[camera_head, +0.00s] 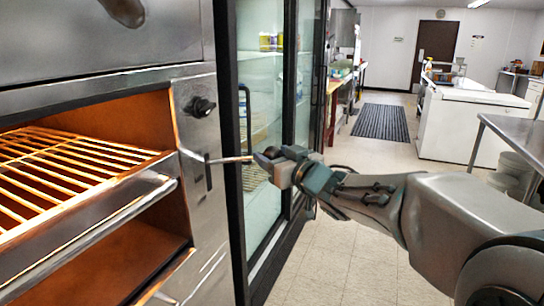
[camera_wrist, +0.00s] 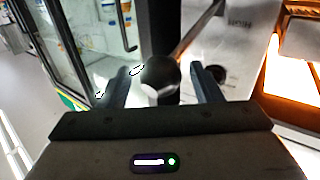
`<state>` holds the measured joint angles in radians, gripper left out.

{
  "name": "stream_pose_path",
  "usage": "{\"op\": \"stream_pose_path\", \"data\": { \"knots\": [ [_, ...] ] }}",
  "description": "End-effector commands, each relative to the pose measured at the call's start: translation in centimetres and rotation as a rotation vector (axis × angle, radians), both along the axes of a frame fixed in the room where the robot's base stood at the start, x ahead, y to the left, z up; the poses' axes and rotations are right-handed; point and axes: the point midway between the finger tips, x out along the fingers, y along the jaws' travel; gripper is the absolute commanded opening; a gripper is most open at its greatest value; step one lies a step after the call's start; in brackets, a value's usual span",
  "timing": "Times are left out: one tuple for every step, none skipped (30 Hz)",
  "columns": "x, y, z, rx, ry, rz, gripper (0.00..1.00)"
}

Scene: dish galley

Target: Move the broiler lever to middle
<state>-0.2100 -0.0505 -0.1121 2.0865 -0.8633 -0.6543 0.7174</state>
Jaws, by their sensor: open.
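The broiler lever (camera_head: 232,160) is a thin metal rod with a dark ball knob. It sticks out to the right from a vertical slot on the steel front panel of the broiler (camera_head: 190,120). My gripper (camera_head: 268,158) is at the knob end of the lever. In the wrist view the lever's round knob (camera_wrist: 160,74) sits between the two fingers of my open gripper (camera_wrist: 159,68), with a visible gap on each side. The rod runs up and to the right from the knob. The lower part of the slot is visible; its upper part is partly behind the rod.
A black control knob (camera_head: 201,107) is on the panel above the lever. A wire rack (camera_head: 70,165) lies in the glowing broiler opening at left. A glass-door fridge (camera_head: 262,110) stands close behind my gripper. The tiled floor (camera_head: 340,255) is open below my arm.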

Motion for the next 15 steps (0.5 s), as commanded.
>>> {"op": "stream_pose_path", "data": {
  "knots": [
    [0.41, 0.29, -0.02, -0.001, -0.001, 0.001, 0.58],
    [0.58, 0.40, -0.04, -0.001, -0.001, 0.001, 0.58],
    [0.77, 0.54, -0.06, -0.001, 0.000, 0.001, 0.58],
    [0.87, 0.60, -0.06, -0.001, 0.000, 0.001, 0.58],
    [0.95, 0.67, -0.04, -0.001, 0.000, 0.001, 0.58],
    [1.02, 0.71, -0.01, -0.001, -0.001, 0.001, 0.58],
    [1.05, 0.73, 0.01, -0.001, -0.001, 0.001, 0.58],
    [1.06, 0.75, 0.02, -0.001, -0.001, 0.001, 0.58],
    [1.07, 0.75, 0.03, -0.001, -0.001, 0.001, 0.58],
    [1.07, 0.75, 0.03, -0.001, -0.001, 0.001, 0.58],
    [1.07, 0.75, 0.03, -0.001, -0.001, 0.001, 0.58],
    [1.06, 0.74, 0.03, -0.001, -0.001, 0.001, 0.58],
    [1.06, 0.74, 0.03, -0.001, -0.001, 0.000, 0.58],
    [1.05, 0.73, 0.02, -0.001, -0.001, 0.000, 0.56],
    [1.05, 0.73, 0.02, 0.000, 0.000, 0.000, 0.45]
  ]
}}
